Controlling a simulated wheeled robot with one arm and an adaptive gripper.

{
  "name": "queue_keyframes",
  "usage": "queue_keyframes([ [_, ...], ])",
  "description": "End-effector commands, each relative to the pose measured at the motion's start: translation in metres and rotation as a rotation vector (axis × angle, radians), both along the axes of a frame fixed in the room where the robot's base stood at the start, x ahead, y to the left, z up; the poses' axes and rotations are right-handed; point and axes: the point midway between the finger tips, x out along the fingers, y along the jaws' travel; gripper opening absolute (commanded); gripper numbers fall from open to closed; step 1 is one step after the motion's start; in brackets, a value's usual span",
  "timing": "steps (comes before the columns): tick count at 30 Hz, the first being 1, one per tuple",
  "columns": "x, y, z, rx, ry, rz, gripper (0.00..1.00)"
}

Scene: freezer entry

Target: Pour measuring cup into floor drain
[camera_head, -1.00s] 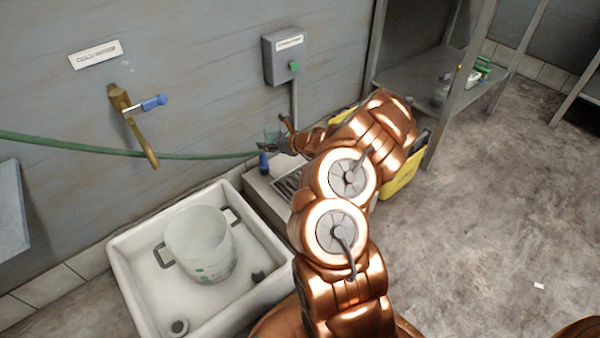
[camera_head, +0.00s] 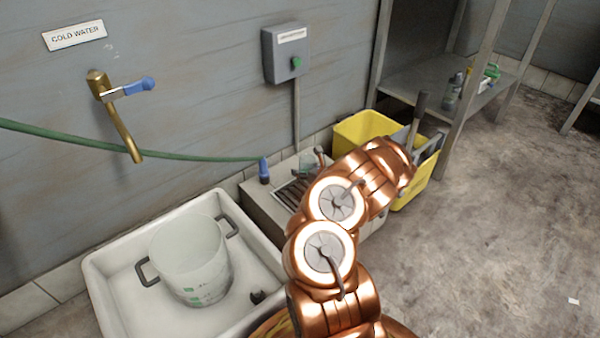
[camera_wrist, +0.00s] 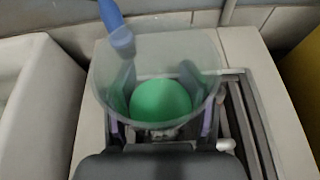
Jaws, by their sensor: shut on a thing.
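My gripper (camera_wrist: 163,88) is shut on a clear measuring cup (camera_wrist: 155,62), with a finger on each side of it. A green round patch (camera_wrist: 160,101) shows inside the cup, low down; I cannot tell whether it is liquid or the base. In the head view the cup (camera_head: 308,167) is small and partly hidden by my arm, above the block with the drain. The floor drain is a slotted metal grate (camera_head: 287,193) in a pale raised block. In the wrist view the grate (camera_wrist: 247,125) lies to the right of the cup.
A blue hose nozzle (camera_head: 264,171) stands on the block's left end, close behind the cup. A white sink (camera_head: 118,284) with a clear bucket (camera_head: 190,258) is to the left. A yellow mop bucket (camera_head: 365,133) and a metal shelf (camera_head: 425,92) are to the right. Open floor lies right.

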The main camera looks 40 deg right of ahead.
Motion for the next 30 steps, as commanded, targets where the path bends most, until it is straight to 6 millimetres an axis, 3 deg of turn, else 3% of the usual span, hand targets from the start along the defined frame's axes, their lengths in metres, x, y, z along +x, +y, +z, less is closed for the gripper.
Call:
queue_keyframes([
  [30,-0.002,0.033,-0.002,0.755,-0.012,0.001,0.00],
])
